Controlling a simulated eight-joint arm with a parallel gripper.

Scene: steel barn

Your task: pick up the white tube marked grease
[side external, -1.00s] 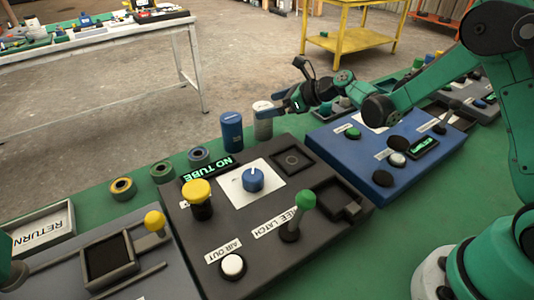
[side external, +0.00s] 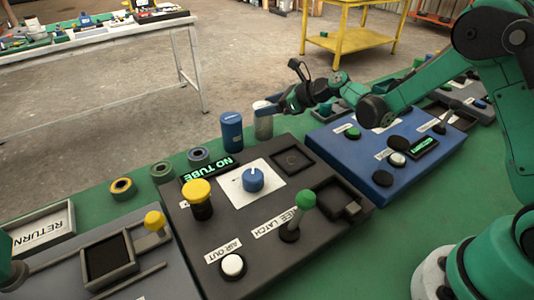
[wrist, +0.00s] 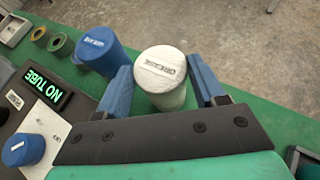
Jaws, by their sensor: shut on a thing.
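The white tube marked grease (side external: 263,128) stands upright on the green bench, just right of the blue tube (side external: 231,131). In the wrist view the white tube (wrist: 165,78) shows its round top with dark lettering, between my two blue fingers. My gripper (side external: 264,108) is around its upper part and shut on it. The gripper also shows in the wrist view (wrist: 163,88). In the side view a blue finger hides part of the tube's top. The blue tube (wrist: 103,50) is close to the left finger.
A dark panel (side external: 280,253) with a yellow knob, a blue dial and a green lever stands in front, its display reading NO TUBE (side external: 207,167). A blue panel (side external: 350,158) lies to the right. Several rings (side external: 122,188) lie left of the tubes.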

